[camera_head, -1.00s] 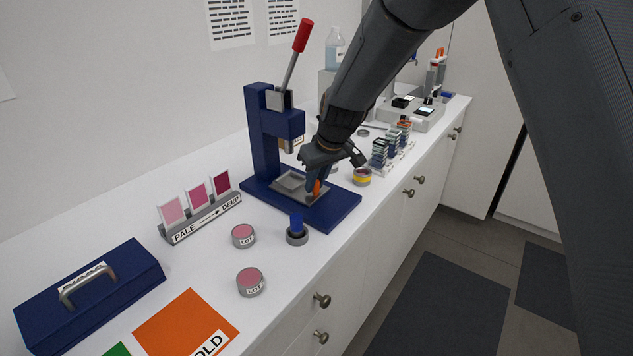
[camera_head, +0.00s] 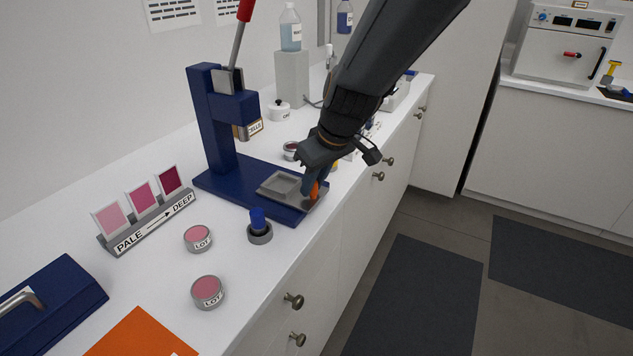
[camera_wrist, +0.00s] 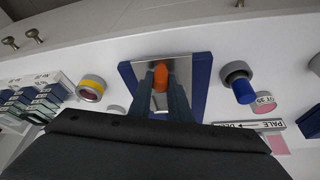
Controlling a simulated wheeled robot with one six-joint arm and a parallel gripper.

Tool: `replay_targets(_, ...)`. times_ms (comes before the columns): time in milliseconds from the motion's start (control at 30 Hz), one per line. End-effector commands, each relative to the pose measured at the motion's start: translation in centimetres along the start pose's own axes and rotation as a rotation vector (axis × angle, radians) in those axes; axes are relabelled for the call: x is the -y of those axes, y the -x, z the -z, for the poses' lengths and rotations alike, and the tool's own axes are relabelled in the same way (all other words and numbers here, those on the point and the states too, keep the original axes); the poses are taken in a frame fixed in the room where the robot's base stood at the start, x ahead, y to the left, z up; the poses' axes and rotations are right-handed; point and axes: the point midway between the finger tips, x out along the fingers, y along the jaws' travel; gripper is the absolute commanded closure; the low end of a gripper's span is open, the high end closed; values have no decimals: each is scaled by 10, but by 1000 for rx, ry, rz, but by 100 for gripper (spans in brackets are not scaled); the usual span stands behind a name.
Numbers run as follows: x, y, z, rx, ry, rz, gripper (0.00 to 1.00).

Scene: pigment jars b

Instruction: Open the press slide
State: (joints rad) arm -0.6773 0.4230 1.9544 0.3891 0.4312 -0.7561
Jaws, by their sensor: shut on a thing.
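The blue press (camera_head: 212,130) stands on the counter with its lever raised. Its grey metal slide (camera_head: 268,190) lies on the blue base, out from under the press head towards the base's front edge. An orange knob (camera_head: 314,189) is at the slide's outer end. My gripper (camera_head: 313,184) comes down from above and is shut on this knob. In the wrist view the orange knob (camera_wrist: 160,76) sits between my two fingers (camera_wrist: 160,88), over the metal slide. My fingers partly hide the slide's outer end.
A dark ring with a blue plug (camera_head: 259,228) stands close to the base's near corner. Two pink LOT jars (camera_head: 198,238) and a swatch stand (camera_head: 150,222) are at left. A yellow-banded jar (camera_wrist: 91,88) is beside the base. Drawer knobs (camera_head: 293,300) stick out from the counter front.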

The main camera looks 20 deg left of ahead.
Motion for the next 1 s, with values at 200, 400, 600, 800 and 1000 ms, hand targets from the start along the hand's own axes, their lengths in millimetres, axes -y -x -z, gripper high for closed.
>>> replay_targets(200, 0, 0, -1, 2, -1, 1, 64)
replay_targets(400, -1, 1, -1, 1, -3, 0, 64)
replay_targets(600, -2, 15, 0, -1, -2, -1, 64)
replay_targets(800, -1, 46, 0, -2, -1, -1, 64)
replay_targets(1000, -1, 70, 0, -1, -1, -1, 64)
